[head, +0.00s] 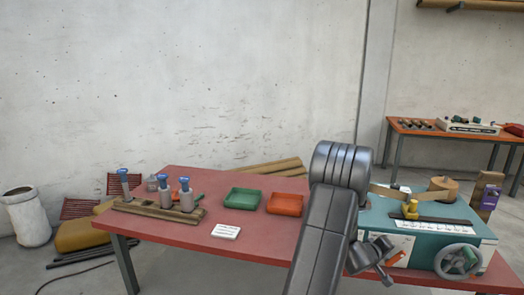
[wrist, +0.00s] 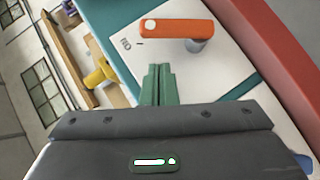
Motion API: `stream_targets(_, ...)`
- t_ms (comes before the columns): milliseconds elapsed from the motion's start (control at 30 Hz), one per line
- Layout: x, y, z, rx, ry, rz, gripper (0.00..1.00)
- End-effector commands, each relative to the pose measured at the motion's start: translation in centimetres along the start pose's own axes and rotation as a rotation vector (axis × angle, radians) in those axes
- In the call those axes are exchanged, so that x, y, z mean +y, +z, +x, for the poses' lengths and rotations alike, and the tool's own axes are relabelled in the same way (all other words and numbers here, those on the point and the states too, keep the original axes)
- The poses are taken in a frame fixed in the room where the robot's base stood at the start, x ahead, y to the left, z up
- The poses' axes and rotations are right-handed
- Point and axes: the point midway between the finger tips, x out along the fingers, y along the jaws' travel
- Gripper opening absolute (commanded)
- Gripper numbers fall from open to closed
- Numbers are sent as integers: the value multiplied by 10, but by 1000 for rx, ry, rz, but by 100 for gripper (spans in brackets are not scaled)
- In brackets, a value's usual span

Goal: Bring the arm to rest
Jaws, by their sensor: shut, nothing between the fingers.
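My gripper (wrist: 158,70) shows in the wrist view with its two green fingers together and nothing between them. It is in front of the white panel (wrist: 130,42) of the teal machine, close below an orange lever (wrist: 172,29). A small gap shows between the fingertips and the lever. In the head view my arm reaches up and folds down at the left end of the teal winding machine (head: 457,228). The orange lever (head: 396,258) shows there beside my wrist, and the fingertips cannot be made out clearly.
The red table (head: 262,237) bears green (head: 242,198) and orange (head: 285,204) trays, a white card (head: 226,231) and a wooden rack (head: 158,210) with several blue-topped tools. The machine has a grey handwheel (head: 459,261). The table's middle is fairly clear.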

Motion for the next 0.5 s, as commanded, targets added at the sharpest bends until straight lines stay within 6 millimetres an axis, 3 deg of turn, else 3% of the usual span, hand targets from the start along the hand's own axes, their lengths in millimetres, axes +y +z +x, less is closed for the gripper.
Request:
stream_targets(300, 13, 1, -8, -24, -88, 111, 0)
stream_targets(500, 12, 1, -44, -21, -88, 112, 0)
